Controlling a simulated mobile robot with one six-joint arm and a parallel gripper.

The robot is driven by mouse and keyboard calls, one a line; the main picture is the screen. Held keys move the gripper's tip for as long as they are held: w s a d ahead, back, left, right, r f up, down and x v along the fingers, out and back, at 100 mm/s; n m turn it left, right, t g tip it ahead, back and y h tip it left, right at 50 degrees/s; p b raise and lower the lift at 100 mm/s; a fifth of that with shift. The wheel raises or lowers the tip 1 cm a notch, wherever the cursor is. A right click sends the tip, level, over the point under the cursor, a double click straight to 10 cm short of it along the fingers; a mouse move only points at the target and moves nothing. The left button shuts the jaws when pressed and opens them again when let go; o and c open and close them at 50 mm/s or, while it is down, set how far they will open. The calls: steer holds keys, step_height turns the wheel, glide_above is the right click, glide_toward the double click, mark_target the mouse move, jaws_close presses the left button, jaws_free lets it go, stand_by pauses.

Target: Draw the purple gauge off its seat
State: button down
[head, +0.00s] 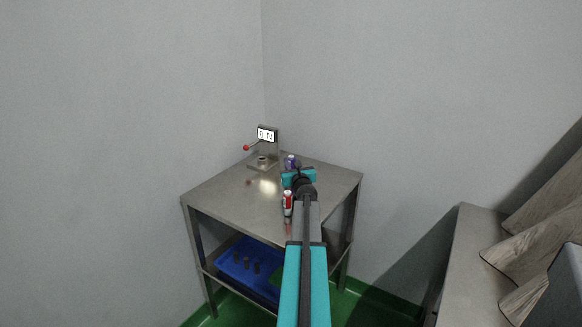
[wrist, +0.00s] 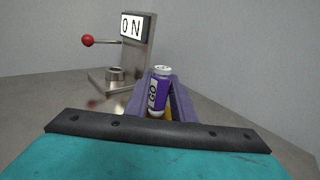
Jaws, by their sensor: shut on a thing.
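The purple gauge (wrist: 157,96) is a small cylinder with a white top and a white band lettered "GO". It stands upright between the two finger plates of my gripper (wrist: 162,88), which are shut on it. In the head view the gauge (head: 291,160) shows just beyond my gripper, near the back of the steel table (head: 225,194).
A metal test stand (wrist: 135,60) with a display, a red-knobbed lever (wrist: 88,40) and an empty-looking ring (wrist: 113,74) is left of the gauge. A red-and-white cylinder (head: 287,203) shows beside my arm. A blue crate (head: 240,279) lies on the lower shelf.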

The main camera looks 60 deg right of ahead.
steer(key=shift+r, duration=0.1)
steer(key=shift+r+p, duration=1.85)
steer(key=shift+r, duration=3.1)
steer(key=shift+r, duration=0.1)
